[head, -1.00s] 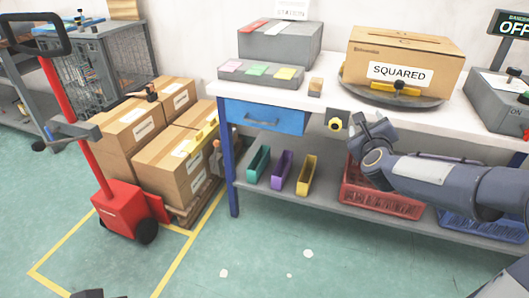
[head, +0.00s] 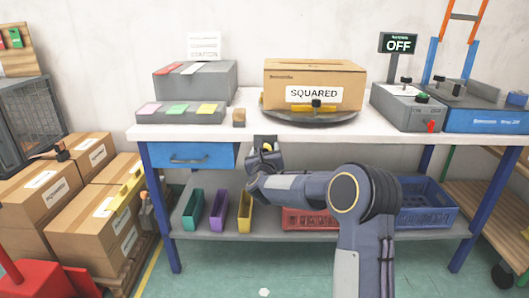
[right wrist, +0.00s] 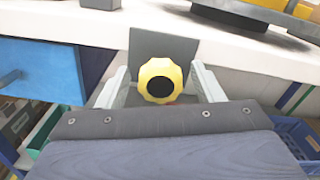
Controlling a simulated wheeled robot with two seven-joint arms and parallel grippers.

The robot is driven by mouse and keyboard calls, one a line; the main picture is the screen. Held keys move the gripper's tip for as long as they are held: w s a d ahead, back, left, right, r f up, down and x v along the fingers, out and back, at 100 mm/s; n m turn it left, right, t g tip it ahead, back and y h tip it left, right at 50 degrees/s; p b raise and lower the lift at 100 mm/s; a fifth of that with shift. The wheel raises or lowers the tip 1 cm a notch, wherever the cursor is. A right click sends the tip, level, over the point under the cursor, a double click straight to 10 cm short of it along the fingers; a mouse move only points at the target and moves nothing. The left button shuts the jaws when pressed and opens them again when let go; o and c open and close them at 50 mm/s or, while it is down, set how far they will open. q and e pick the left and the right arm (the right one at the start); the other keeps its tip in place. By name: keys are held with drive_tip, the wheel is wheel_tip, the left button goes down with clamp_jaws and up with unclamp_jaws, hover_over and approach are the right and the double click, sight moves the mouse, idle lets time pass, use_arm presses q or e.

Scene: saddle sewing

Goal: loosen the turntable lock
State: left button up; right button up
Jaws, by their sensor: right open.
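The lock knob (right wrist: 160,80) is yellow and scalloped with a black centre. It sits on a grey plate (right wrist: 178,47) at the bench's front edge. The dark round turntable (head: 282,116) stands on the bench top above it, with a cardboard box marked SQUARED (head: 340,82) on it and a yellow-black part at its front. My right gripper (head: 265,157) is open in front of the plate. In the right wrist view its two pale fingers stand on either side of the knob, with visible gaps. In the head view the gripper mostly hides the knob. My left gripper is not in view.
A blue drawer (head: 188,156) hangs left of the plate. Slim coloured bins, a red crate (head: 305,219) and a blue crate (head: 428,200) fill the lower shelf. A grey control box (head: 405,108) stands at the right. Stacked cartons (head: 95,223) are at the left.

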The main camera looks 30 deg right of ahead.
drive_tip(key=shift+c, duration=0.4)
drive_tip(key=c, duration=0.9)
